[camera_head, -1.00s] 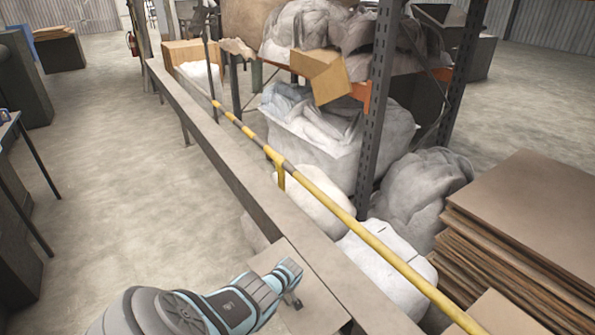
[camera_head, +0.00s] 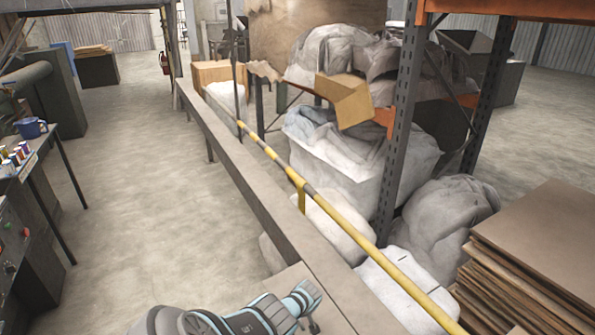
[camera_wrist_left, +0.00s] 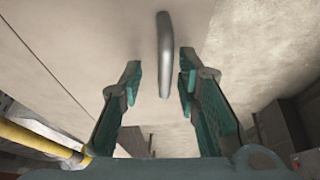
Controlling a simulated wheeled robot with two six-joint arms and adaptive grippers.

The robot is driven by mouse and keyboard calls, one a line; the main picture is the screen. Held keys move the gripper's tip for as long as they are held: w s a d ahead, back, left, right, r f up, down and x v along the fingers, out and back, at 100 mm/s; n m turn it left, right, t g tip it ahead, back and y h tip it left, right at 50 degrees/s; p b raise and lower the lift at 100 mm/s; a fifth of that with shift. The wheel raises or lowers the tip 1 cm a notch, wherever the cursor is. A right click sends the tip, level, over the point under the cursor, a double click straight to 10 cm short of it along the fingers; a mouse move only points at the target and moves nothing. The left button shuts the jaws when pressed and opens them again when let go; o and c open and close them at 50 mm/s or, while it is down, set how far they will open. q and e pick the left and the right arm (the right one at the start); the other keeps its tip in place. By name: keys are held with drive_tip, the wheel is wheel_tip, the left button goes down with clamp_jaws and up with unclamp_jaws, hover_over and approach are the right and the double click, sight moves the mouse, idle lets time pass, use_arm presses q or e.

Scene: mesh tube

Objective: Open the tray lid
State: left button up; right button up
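The tray lid is a flat beige panel, seen at the bottom of the head view (camera_head: 282,282) and filling the upper part of the left wrist view (camera_wrist_left: 90,40). A grey metal handle (camera_wrist_left: 165,55) stands out from it in the wrist view. My left gripper (camera_head: 310,318) is at the panel, partly cut off by the bottom edge of the head view. In the wrist view the left gripper (camera_wrist_left: 158,88) is open, its two fingers apart. The handle's near end reaches between the fingertips, without clear contact. My right gripper is not in view.
A long beige ledge (camera_head: 250,195) and a yellow rail (camera_head: 345,225) run beyond the panel. White sacks (camera_head: 400,290), a rack post (camera_head: 402,130) and stacked boards (camera_head: 545,225) stand right. A table (camera_head: 40,150) stands left. Open floor (camera_head: 140,190) lies between.

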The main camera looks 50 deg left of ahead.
use_arm(q)
drive_tip(key=shift+s, duration=0.1)
drive_tip(key=shift+r, duration=0.35)
drive_tip(key=v, duration=0.7)
drive_tip(key=shift+d+f, duration=0.1)
